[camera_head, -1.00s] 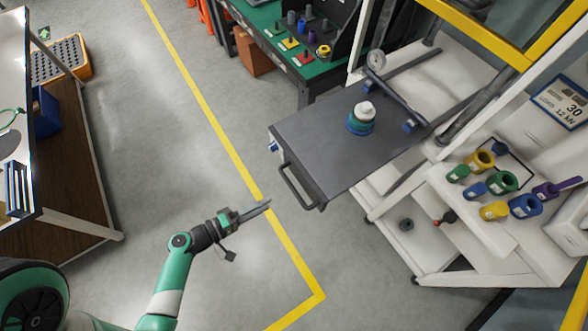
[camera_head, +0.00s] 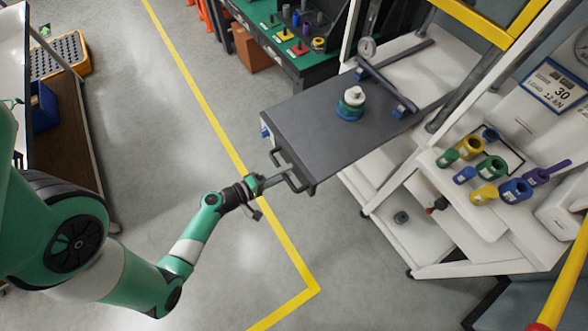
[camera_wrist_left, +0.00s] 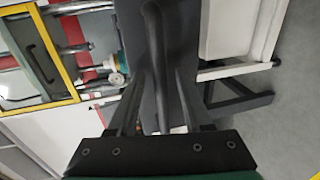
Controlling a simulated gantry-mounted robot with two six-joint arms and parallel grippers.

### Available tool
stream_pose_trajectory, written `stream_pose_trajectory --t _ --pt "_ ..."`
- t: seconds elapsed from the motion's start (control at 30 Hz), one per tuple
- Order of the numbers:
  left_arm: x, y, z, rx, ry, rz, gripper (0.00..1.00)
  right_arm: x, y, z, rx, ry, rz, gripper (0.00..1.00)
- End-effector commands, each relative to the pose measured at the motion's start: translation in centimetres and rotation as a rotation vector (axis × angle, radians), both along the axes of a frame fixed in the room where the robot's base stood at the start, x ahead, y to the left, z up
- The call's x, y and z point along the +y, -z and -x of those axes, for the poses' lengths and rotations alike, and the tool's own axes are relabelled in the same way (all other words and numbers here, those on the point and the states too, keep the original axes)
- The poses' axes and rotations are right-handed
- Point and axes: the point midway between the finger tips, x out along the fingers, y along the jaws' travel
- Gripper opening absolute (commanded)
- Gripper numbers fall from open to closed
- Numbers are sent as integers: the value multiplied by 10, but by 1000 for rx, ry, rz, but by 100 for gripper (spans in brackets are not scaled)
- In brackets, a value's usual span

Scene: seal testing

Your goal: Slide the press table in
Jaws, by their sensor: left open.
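The dark grey press table (camera_head: 318,125) is slid out toward me from the white press frame. Its black handle (camera_head: 297,188) is on the near edge. A stacked part (camera_head: 351,106), with a white top and green and blue rings, stands on the table. My left gripper (camera_head: 284,174) is at the handle. In the left wrist view, the open fingers (camera_wrist_left: 159,75) lie either side of the handle bar (camera_wrist_left: 156,50), with gaps visible. My right gripper is not in view.
Coloured sleeves (camera_head: 490,167) sit on a white side shelf at right. A green bench (camera_head: 309,60) stands behind the table. A yellow column (camera_head: 563,275) is at the lower right. The floor left of the table is clear.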

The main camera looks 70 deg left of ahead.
Motion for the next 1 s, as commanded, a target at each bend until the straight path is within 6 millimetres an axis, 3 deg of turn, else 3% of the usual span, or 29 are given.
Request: stream_pose_trajectory --t 0.27,0.57,1.0 --pt "2 1 -1 1 -5 0 50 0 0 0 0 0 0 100" --pt "2 1 -1 1 -4 0 0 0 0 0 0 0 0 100" --pt "1 1 -1 1 -4 0 0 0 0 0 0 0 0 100"
